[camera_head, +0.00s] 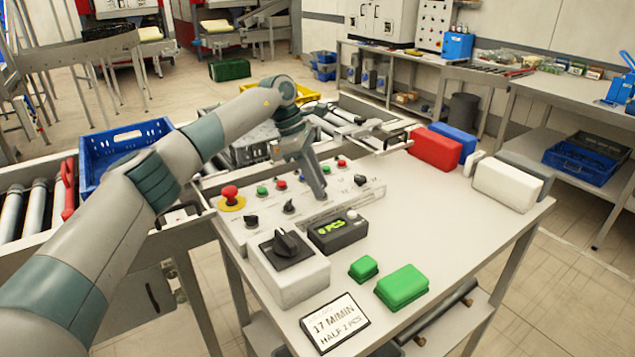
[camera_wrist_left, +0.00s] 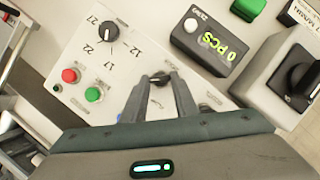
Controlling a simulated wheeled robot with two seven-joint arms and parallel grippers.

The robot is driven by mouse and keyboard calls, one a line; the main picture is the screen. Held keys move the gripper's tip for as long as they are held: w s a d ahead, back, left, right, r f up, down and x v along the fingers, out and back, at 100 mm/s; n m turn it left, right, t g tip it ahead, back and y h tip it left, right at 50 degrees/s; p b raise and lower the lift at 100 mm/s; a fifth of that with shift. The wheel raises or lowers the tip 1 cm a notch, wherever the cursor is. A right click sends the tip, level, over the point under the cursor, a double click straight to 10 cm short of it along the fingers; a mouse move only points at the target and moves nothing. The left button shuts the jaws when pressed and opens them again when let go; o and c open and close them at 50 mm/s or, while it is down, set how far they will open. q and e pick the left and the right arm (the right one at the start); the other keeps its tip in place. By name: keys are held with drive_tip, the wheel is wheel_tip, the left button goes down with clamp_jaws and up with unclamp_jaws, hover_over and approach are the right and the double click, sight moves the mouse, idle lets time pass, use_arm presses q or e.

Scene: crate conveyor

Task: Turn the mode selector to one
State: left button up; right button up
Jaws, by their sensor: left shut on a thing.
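My left gripper (camera_head: 320,193) reaches down onto the sloped white control panel (camera_head: 345,198). In the left wrist view its fingertips (camera_wrist_left: 159,80) are shut on a small black knob (camera_wrist_left: 160,77), which I take for the mode selector. Its label is too small to read, so its setting cannot be told. In the head view the gripper hides this knob. Another black knob (camera_wrist_left: 107,33), with numbers 12 to 27 around it, stands to the upper left in the wrist view. My right gripper is not in view.
Near the gripper are red (camera_wrist_left: 70,75) and green (camera_wrist_left: 93,94) buttons, a red emergency stop (camera_head: 231,194) and a counter reading 0 PCS (camera_head: 337,231). A grey box with a large black rotary switch (camera_head: 287,243) stands in front. Green blocks (camera_head: 402,287) lie on the table.

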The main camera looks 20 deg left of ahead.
use_arm(q)
drive_tip(key=o, duration=1.1)
drive_tip(key=shift+c, duration=0.2)
drive_tip(key=shift+a+r, duration=0.1)
drive_tip(key=shift+r, duration=0.1)
drive_tip(key=w+b+v, duration=0.1)
drive_tip(key=b+v, duration=0.1)
drive_tip(key=v, duration=1.5)
drive_tip(key=shift+s, duration=0.45)
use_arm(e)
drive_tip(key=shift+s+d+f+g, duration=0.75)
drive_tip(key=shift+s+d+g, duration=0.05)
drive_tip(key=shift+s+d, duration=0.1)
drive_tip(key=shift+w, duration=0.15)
